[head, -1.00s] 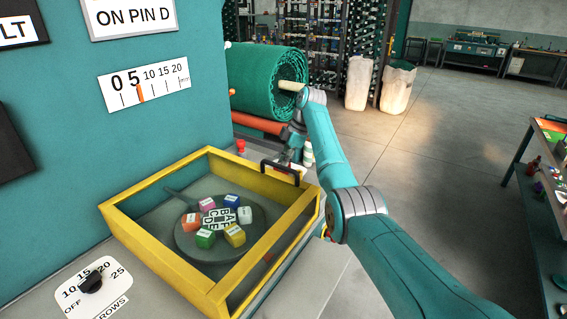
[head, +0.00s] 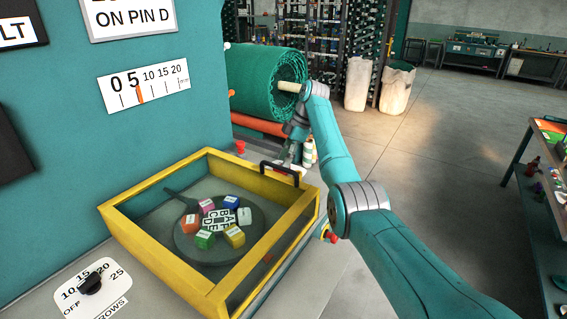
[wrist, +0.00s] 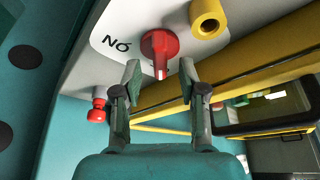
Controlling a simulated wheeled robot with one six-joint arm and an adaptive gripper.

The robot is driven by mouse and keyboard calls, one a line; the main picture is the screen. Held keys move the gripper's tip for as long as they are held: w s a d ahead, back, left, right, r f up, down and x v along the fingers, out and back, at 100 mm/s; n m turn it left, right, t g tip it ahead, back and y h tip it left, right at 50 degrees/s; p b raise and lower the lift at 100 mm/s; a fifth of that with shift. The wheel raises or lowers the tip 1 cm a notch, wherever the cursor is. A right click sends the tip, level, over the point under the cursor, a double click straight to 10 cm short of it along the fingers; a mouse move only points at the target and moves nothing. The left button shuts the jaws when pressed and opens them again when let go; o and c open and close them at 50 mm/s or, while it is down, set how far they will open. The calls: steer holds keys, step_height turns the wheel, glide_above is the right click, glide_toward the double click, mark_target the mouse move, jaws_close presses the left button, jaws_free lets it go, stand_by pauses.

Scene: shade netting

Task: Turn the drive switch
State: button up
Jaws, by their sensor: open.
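In the wrist view, a red switch knob (wrist: 160,48) with a pointer-like bar is mounted on a white plate (wrist: 115,40) with partly readable lettering. I take it for the drive switch, though its full label is hidden. My gripper (wrist: 160,76) is open and empty. Its two fingertips are on either side of the knob's lower end; I cannot tell whether they touch it. In the head view, my gripper (head: 292,160) is small beyond the yellow frame, partly hidden, and the switch cannot be made out there.
A yellow cylinder (wrist: 207,18) sits close right of the knob, and a red button (wrist: 97,110) lies left of my fingers. A yellow-framed guard box (head: 140,190) and a black row dial (head: 90,284) are nearby. A green netting roll (head: 262,80) stands behind.

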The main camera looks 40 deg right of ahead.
steer(key=shift+v, duration=2.5)
